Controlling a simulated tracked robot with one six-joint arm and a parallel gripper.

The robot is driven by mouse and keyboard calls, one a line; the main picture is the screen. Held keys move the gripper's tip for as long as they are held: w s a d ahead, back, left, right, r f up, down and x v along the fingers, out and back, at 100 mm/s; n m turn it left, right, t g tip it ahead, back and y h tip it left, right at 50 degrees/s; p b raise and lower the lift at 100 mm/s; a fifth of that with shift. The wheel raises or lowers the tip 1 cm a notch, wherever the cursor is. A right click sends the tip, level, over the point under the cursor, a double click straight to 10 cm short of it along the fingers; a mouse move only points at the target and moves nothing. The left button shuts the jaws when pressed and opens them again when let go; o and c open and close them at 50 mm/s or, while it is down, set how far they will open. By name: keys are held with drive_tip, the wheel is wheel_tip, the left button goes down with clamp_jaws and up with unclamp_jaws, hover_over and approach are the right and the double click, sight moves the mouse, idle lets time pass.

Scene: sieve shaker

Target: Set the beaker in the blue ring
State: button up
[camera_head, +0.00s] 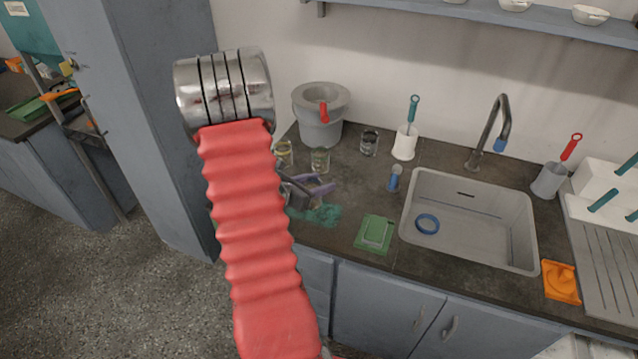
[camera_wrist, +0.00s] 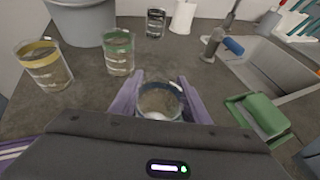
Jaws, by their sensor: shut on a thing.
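My gripper (camera_head: 314,188) is low over the counter in the head view, with purple fingers. In the wrist view the gripper (camera_wrist: 160,86) is shut on a clear glass beaker (camera_wrist: 160,103) with a blue band at its rim. The beaker looks upright, with greyish contents or counter showing through it. Whether its base touches the counter I cannot tell. A blue ring (camera_head: 427,224) lies on the sink floor, left side, apart from the gripper.
Other beakers stand behind: yellow-banded (camera_wrist: 43,66), green-banded (camera_wrist: 118,53) and dark-rimmed (camera_wrist: 156,23). A grey bucket (camera_head: 318,130) is at the wall.

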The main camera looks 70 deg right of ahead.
drive_tip(key=o, duration=1.2)
drive_tip(key=shift+f, duration=0.1)
drive_tip(key=shift+c, duration=0.2)
drive_tip(key=v, duration=1.2)
drive_tip(key=shift+a, duration=0.1)
